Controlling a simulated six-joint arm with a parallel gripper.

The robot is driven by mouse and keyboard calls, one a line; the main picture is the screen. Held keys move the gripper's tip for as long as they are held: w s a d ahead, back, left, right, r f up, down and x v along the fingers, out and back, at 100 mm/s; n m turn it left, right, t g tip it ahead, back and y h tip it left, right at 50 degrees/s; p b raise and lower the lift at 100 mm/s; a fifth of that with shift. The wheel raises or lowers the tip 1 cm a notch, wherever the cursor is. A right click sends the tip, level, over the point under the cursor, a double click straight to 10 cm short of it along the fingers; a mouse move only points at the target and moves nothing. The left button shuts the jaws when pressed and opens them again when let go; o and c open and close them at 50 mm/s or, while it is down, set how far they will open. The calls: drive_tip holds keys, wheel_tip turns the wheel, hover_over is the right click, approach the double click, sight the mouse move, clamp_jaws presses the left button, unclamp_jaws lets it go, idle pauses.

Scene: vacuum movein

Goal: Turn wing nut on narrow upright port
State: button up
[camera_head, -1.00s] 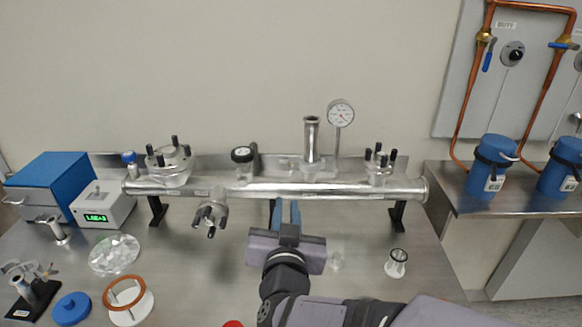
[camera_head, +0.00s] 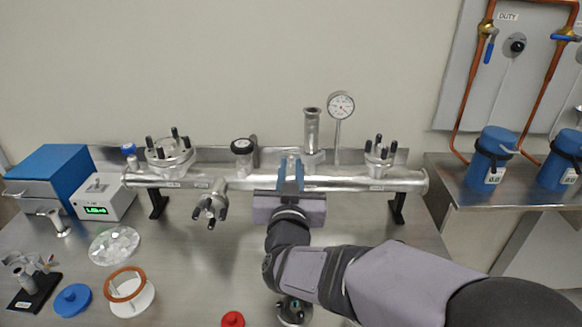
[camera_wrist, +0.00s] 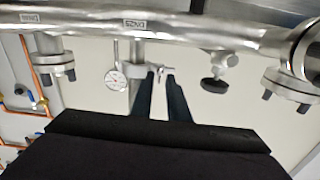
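The narrow upright port (camera_head: 311,130) is a silver tube rising from the back of the horizontal steel manifold pipe (camera_head: 345,181). In the wrist view, which is upside down, the port (camera_wrist: 134,70) hangs below the pipe. A small metal clamp piece that looks like the wing nut (camera_wrist: 160,73) shows beside the port, between my fingertips. My gripper (camera_head: 291,166) reaches over the pipe just left of the port, its two blue fingers apart. In the wrist view a gap shows between the fingers (camera_wrist: 162,82); contact with the nut cannot be told.
A dial gauge (camera_head: 340,106) stands right of the port. A black-knobbed valve (camera_head: 242,147) stands to the left. Clamped flanges (camera_head: 170,158) (camera_head: 379,153) sit farther along the pipe. The front bench holds a ring on a white stand (camera_head: 128,292), a blue cap (camera_head: 72,299) and a red cap (camera_head: 232,319).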

drive_tip(key=shift+w, duration=0.5)
clamp_jaws()
